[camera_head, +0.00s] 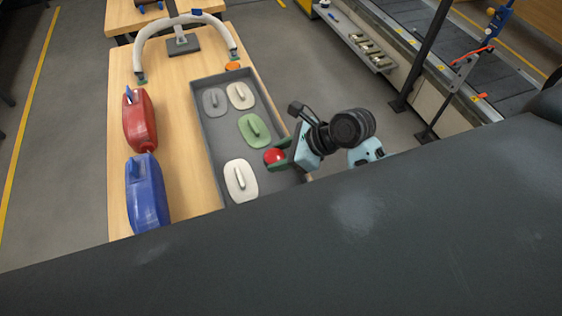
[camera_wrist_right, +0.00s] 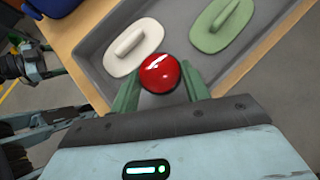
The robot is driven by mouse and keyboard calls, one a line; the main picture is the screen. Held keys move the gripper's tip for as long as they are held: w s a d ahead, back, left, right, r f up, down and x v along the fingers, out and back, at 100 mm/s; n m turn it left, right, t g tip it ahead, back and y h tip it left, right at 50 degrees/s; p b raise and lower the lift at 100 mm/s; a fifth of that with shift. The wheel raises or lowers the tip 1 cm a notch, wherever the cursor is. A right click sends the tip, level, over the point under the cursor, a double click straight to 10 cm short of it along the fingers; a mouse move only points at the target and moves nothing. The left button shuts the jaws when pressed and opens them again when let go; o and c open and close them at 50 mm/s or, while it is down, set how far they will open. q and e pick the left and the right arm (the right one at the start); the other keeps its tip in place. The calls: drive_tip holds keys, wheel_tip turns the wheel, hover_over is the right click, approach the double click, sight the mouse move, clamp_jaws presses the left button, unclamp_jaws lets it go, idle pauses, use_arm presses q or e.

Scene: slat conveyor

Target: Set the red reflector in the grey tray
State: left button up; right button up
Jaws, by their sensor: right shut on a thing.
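The red reflector (camera_head: 273,156) is a round, glossy red piece between the green fingers of my right gripper (camera_head: 280,155). In the right wrist view the reflector (camera_wrist_right: 160,73) shows between both fingertips of the right gripper (camera_wrist_right: 158,85), which is shut on it. The grey tray (camera_head: 215,165) is a long, shallow tray on the wooden table. The reflector appears over the tray near its right side; its height above the floor of the tray is hard to tell. My left gripper does not show clearly.
The tray holds several oval pieces with raised handles: a grey one (camera_head: 214,102), a green one (camera_head: 254,130) and pale ones (camera_head: 240,180). A red jug (camera_head: 139,121) and a blue jug (camera_head: 147,196) stand left of the tray. A white arch (camera_head: 158,28) stands behind it.

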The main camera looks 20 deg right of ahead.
drive_tip(key=shift+f, duration=1.75)
drive_tip(key=o, duration=1)
drive_tip(key=shift+c, duration=0.2)
